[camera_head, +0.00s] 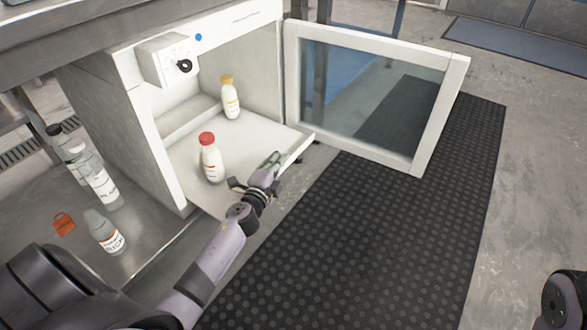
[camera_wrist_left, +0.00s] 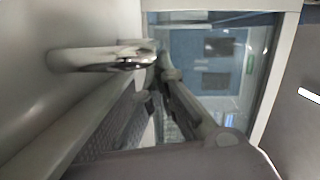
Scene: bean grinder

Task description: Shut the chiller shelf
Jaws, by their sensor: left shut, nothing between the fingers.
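The chiller (camera_head: 160,125) is a white box with its glass door (camera_head: 375,90) swung wide open to the right. Its white shelf (camera_head: 240,160) is pulled out past the front opening. A red-capped bottle (camera_head: 211,158) stands near the shelf's front and a yellow-capped bottle (camera_head: 230,98) farther back. My left gripper (camera_head: 272,161) is shut and empty, close to the shelf's front edge; I cannot tell whether it touches. In the left wrist view, its fingers (camera_wrist_left: 157,75) are beside a chrome handle (camera_wrist_left: 100,58), with the door glass (camera_wrist_left: 205,60) beyond. My right gripper is out of view.
A dark ribbed mat (camera_head: 340,240) covers the floor in front. The open door overhangs the mat on the right.

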